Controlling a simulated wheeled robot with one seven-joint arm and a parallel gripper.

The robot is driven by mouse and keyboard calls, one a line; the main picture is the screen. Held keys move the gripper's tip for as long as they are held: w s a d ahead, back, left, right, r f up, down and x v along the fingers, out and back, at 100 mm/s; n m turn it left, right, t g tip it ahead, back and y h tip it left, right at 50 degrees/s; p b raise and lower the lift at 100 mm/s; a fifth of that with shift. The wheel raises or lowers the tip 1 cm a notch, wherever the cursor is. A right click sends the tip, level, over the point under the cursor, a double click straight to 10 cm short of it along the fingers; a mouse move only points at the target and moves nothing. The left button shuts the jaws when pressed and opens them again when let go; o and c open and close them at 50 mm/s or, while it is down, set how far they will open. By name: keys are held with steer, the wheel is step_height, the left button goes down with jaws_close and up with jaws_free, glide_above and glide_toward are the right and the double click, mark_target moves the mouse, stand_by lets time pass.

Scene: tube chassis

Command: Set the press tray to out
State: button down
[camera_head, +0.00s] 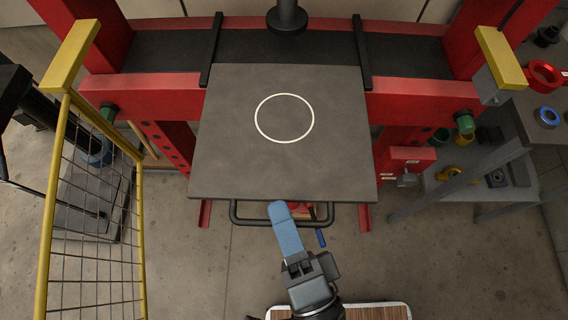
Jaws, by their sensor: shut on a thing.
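The press tray (283,160) is a flat dark grey plate with a pale circle drawn on it. It juts forward from the red press, well past the front red beam, between two dark rails. A dark bar handle (245,221) runs along below its front edge. My gripper (279,210) reaches up from below with its blue fingers at the middle of the handle, shut on it. The fingers hide that part of the handle, and the exact grip is hard to see.
The red press frame (410,97) spans the back, with a dark ram (287,18) above the bed. A yellow mesh guard (95,215) stands at left. A grey bench (470,190) with parts is at right. The floor in front is mostly clear.

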steer(key=s, duration=0.5)
steer(key=shift+a+r, duration=0.1)
steer(key=shift+r, duration=0.25)
steer(key=c, duration=1.2)
jaws_free()
steer(key=shift+s, duration=0.1)
steer(key=shift+f, duration=0.1)
steer(key=shift+b, duration=0.3)
steer(key=b+v, duration=0.1)
steer(key=v, duration=0.6)
steer(key=shift+s+b, duration=0.4)
